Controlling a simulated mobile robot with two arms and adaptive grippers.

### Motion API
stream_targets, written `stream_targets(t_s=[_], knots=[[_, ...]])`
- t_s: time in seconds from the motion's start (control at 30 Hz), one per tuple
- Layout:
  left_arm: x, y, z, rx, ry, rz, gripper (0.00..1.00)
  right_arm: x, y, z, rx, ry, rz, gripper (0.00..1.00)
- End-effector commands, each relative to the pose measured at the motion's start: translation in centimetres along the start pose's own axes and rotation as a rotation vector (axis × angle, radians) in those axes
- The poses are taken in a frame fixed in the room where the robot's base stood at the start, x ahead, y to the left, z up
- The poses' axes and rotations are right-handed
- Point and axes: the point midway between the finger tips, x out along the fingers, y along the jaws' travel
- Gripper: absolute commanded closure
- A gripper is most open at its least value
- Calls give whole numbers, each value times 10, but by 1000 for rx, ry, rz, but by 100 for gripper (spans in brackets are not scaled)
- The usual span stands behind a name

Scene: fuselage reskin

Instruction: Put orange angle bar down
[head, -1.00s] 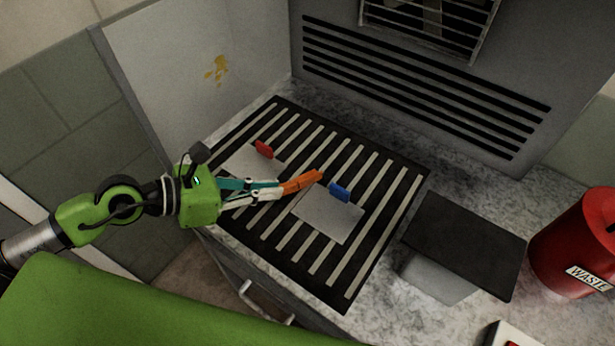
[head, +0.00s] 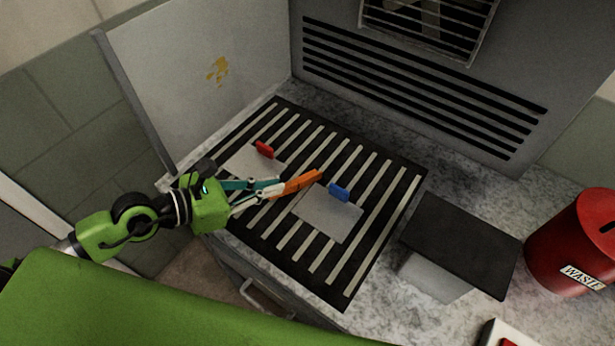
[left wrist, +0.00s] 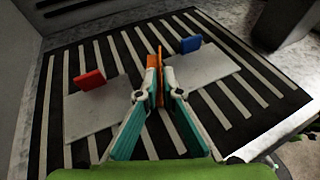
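The orange angle bar (head: 303,182) is over the slatted black grate, between two grey plates. My left gripper (head: 282,189) is closed on its near end. The left wrist view shows the orange bar (left wrist: 154,76) between the two fingertips (left wrist: 158,84). I cannot tell whether the bar touches the grate. A grey plate with a blue block (head: 339,192) lies just right of the bar. A grey plate with a red block (head: 264,149) lies to its left. My right gripper is not in view.
The slatted grate (head: 383,213) sits on a marbled counter (head: 385,309). A dark-topped box (head: 462,243) and a red waste bin (head: 578,240) stand to the right. A light panel (head: 200,100) and a vented grey wall (head: 430,110) close off the left and back.

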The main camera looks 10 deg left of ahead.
Motion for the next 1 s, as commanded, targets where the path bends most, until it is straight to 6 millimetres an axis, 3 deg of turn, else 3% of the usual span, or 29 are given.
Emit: stream_targets(t_s=[0.3,0.57,0.8,1.0], knots=[[39,0,3,-2,-4,0,93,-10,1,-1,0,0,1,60],[54,0,2,-1,-1,-2,93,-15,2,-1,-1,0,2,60],[88,1,0,-2,-3,-2,93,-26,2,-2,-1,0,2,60],[99,0,-2,0,0,-3,93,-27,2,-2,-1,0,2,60]])
